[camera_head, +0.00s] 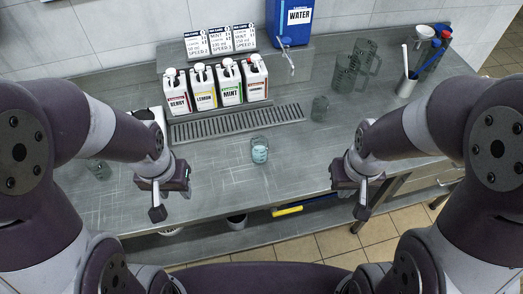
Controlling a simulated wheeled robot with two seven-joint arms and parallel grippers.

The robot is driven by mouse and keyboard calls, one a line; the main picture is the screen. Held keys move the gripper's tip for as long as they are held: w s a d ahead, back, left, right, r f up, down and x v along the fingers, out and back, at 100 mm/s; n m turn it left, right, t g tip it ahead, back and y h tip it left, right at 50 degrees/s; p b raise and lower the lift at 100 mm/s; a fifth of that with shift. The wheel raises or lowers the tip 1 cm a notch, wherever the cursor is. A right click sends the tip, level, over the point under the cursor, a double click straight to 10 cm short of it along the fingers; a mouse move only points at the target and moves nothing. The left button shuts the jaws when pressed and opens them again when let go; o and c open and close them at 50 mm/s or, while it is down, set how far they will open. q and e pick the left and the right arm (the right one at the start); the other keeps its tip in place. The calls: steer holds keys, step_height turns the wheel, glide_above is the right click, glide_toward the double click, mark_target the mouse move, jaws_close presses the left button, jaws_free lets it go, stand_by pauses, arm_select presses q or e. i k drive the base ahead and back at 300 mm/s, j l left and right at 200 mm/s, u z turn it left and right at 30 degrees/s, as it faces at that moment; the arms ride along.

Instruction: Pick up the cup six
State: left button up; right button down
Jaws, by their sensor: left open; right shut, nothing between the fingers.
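A small clear cup (260,151) with bluish contents stands upright on the middle of the metal counter. A second clear cup (320,108) stands farther back to the right. A third clear cup (98,168) is at the left, partly hidden by my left arm. I see no number on any cup, so I cannot tell which is cup six. My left gripper (170,193) is open and empty, left of and nearer than the middle cup. My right gripper (356,192) is shut and empty near the counter's front edge, right of that cup. Neither gripper touches a cup.
Bottles labelled BERRY, LEMON and MINT (230,82) stand in a row behind a drain grate (237,124). A blue WATER container (290,22) is at the back. Glass pitchers (347,75) and a utensil holder (406,86) stand right. Counter around the middle cup is clear.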

mark_target(259, 143)
steer(key=j+z, duration=0.15)
steer(key=z, duration=0.3)
steer(key=j+z, duration=0.1)
steer(key=z, duration=0.35)
steer(key=j+z, duration=0.15)
steer(key=z, duration=0.3)
steer(key=k+j+z, duration=0.1)
steer(key=z, duration=0.35)
steer(key=k+j, duration=0.25)
steer(key=j, duration=0.2)
